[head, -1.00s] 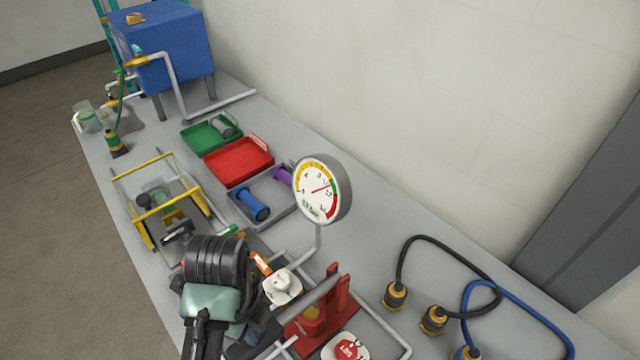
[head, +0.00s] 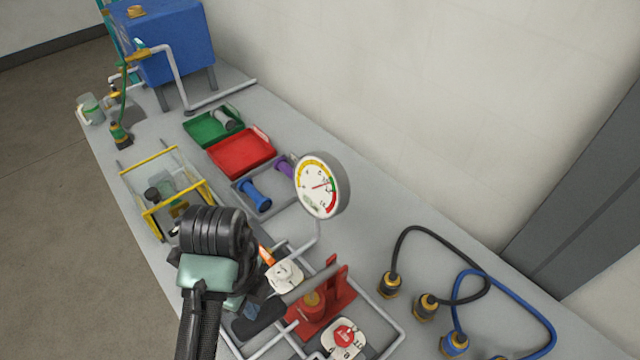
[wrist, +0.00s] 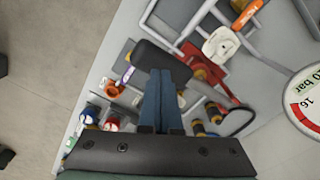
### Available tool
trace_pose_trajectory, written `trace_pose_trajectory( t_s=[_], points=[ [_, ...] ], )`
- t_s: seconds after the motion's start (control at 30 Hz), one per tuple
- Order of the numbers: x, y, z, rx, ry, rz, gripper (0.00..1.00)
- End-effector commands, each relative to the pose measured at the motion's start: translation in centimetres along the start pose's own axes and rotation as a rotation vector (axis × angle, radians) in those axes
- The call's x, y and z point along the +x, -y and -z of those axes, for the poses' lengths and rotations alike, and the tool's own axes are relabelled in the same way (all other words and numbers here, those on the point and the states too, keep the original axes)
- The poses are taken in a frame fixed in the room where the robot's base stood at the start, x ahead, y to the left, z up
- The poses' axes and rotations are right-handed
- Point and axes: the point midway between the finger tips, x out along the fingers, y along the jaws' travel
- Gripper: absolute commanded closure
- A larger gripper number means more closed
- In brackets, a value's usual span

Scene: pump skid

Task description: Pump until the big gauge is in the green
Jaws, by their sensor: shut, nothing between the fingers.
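The big round gauge (head: 318,186) stands upright on a pipe in the head view. Its dial has yellow, green and red bands, and its thin needle points right, at or near the green band; the exact reading is too small to tell. The red hand pump (head: 312,312) stands below it, and also shows in the wrist view (wrist: 205,70). A black lever grip (wrist: 163,60) lies just beyond my gripper (wrist: 160,74) in the wrist view. The blue fingers are shut together and empty, overlapping the grip in the picture; I cannot tell whether they touch it.
White tags (head: 284,276) and grey pipes surround the pump. Black and blue hoses (head: 510,308) lie at the right. Red (head: 240,153) and green (head: 205,128) trays, a yellow frame (head: 150,160) and a blue tank (head: 165,45) stand farther back.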

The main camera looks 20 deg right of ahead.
Motion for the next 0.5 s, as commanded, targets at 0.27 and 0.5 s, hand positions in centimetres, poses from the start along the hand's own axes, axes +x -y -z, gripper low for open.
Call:
trace_pose_trajectory(
  t_s=[0.27,0.5],
  points=[
    [0.1,0.0,0.0,0.0,0.0,0.0,1.0],
    [1.9,0.0,0.0,0.0,-0.001,0.0,1.0]
  ],
)
